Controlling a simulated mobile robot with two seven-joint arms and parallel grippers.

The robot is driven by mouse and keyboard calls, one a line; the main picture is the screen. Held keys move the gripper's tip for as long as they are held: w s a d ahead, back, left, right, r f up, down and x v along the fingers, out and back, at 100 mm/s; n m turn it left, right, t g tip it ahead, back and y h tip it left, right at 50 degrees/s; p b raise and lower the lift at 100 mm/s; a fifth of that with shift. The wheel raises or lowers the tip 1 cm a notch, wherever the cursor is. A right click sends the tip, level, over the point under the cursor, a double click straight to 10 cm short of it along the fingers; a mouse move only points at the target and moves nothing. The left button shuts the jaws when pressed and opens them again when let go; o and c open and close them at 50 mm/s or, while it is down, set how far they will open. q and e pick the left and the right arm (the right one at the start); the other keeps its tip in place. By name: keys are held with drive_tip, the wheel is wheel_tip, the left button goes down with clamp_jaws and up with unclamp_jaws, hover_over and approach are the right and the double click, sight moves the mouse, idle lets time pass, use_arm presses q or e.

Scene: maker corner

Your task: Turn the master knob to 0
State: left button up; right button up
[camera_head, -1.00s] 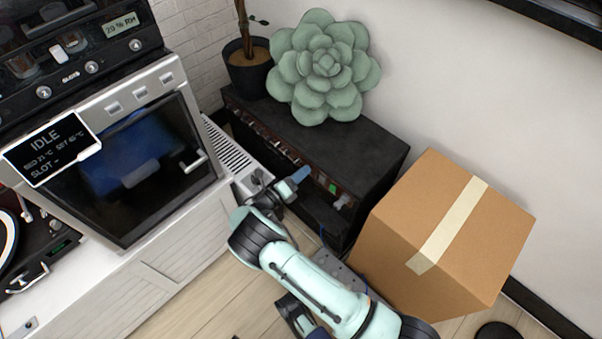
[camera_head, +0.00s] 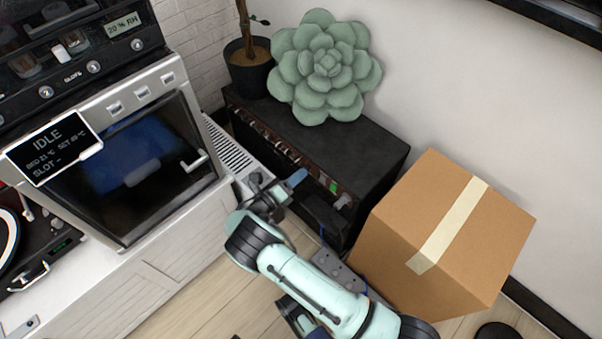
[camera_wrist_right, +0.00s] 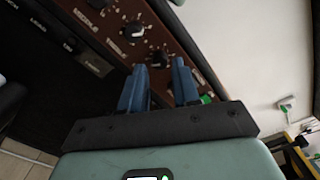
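The black amplifier-like cabinet (camera_head: 370,150) has a brown front panel with a row of knobs. In the right wrist view, a dark knob (camera_wrist_right: 158,58) sits on that panel (camera_wrist_right: 178,38), at the far end of the gap between my fingers. I cannot tell whether they touch it. Another knob (camera_wrist_right: 132,31) with a white scale sits farther up the row. The labels are too small to read surely, so I cannot tell which knob is the master. My right gripper (camera_head: 293,180) is open at the panel; its blue fingers (camera_wrist_right: 159,80) stand apart.
A cardboard box (camera_head: 490,230) stands right of the cabinet, close to my right arm. A succulent (camera_head: 325,65) and a potted plant (camera_head: 248,75) are on or beside the cabinet top. A machine with an IDLE display (camera_head: 50,147) stands left. A green light (camera_head: 333,188) glows on the panel.

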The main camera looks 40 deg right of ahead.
use_arm(q)
drive_tip(key=shift+w+d+r+t+p, duration=0.1)
drive_tip(key=shift+w+r+t+p, duration=0.25)
drive_tip(key=shift+w, duration=0.3)
drive_tip(key=shift+w+d+r+t+p, duration=0.1)
drive_tip(key=shift+w+r+t+p, duration=0.1)
drive_tip(key=shift+w+r, duration=0.35)
use_arm(e)
drive_tip(key=s+a, duration=0.1)
drive_tip(key=a, duration=1)
drive_tip(key=shift+a, duration=0.25)
use_arm(q)
drive_tip(key=shift+a+f, duration=0.1)
